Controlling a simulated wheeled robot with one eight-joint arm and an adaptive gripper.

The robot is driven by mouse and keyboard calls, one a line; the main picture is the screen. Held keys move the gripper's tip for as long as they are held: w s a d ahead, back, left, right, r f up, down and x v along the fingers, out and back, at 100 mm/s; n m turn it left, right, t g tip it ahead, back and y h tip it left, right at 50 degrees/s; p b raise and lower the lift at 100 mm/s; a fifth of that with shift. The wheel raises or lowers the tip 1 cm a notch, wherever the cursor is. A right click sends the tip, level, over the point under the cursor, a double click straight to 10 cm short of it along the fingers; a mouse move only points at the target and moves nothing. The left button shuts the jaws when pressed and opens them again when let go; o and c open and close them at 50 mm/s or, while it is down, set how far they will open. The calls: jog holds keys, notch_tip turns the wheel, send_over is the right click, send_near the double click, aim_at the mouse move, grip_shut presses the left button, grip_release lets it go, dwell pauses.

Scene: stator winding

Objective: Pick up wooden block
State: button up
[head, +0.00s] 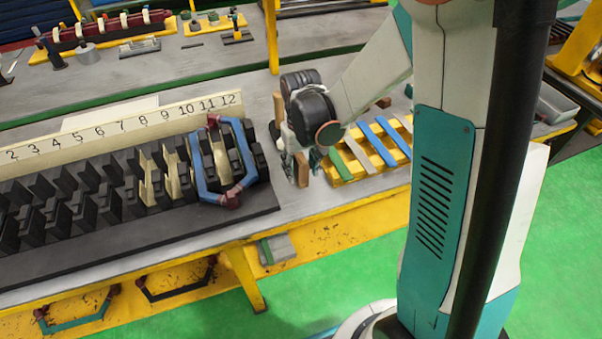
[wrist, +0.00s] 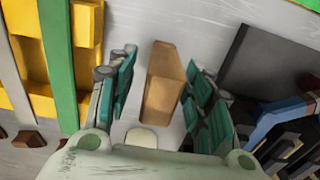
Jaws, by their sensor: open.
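A brown wooden block (wrist: 165,80) lies between the two teal-padded fingers of my gripper (wrist: 160,88) in the wrist view. A gap shows on either side of it, so the fingers are open around it. In the head view my gripper (head: 303,162) points down at the grey bench, and a wooden block (head: 301,170) shows between its fingers. A second upright wooden block (head: 278,112) stands just behind my gripper, partly hidden by it.
A black slotted stator (head: 130,225) with a numbered strip (head: 130,127) and blue coils (head: 205,175) lies to the left. A yellow rack (head: 342,170) with coloured strips is close on the right. Another small wooden piece (head: 383,102) lies behind the rack.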

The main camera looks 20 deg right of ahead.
notch_tip(320, 180, down, 2)
jog(key=shift+f, duration=0.15)
grip_shut()
